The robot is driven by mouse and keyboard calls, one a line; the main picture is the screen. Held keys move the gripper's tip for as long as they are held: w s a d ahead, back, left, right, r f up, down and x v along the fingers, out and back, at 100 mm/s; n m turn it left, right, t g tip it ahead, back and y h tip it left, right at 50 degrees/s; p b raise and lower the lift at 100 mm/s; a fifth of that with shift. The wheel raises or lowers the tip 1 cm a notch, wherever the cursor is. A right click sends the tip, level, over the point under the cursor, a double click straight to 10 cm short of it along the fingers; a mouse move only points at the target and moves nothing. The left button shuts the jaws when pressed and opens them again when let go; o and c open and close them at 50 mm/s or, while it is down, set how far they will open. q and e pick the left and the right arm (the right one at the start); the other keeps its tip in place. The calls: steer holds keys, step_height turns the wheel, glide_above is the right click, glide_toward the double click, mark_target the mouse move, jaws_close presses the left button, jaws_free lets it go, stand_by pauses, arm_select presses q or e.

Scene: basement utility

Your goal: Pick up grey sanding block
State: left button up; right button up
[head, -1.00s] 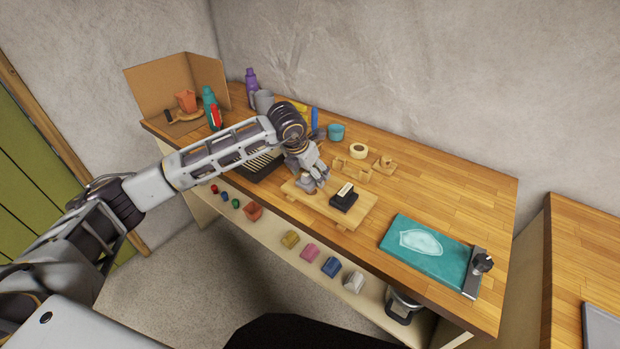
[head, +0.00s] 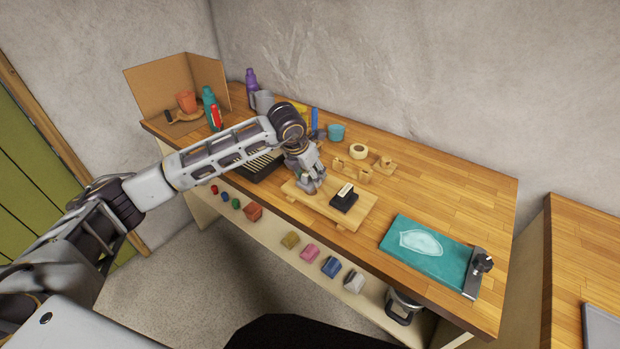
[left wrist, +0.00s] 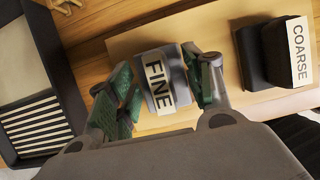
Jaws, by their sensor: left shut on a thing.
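The grey sanding block (left wrist: 161,80), with a white label reading FINE, is between the two green-padded fingers of my left gripper (left wrist: 160,88) in the left wrist view. The left gripper is shut on it, at the left end of a low wooden board (head: 322,211). In the head view the left gripper (head: 312,188) points down and mostly hides the block. I cannot tell whether the block still touches the board. A black block labelled COARSE (head: 344,198) sits to the right on the same board, and also shows in the left wrist view (left wrist: 262,60). My right gripper is not in view.
A black slotted tray (head: 260,166) lies left of the board. Tape (head: 358,151), a teal cup (head: 336,132) and wooden pieces stand behind. A teal screen board (head: 428,248) lies at the right. The bench's back right is clear.

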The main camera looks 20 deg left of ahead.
arm_select(q)
steer(key=shift+r+b, duration=0.45)
steer(key=shift+r, duration=4.55)
steer(key=o, duration=0.4)
steer(key=shift+c, duration=1.1)
steer(key=shift+f, duration=0.1)
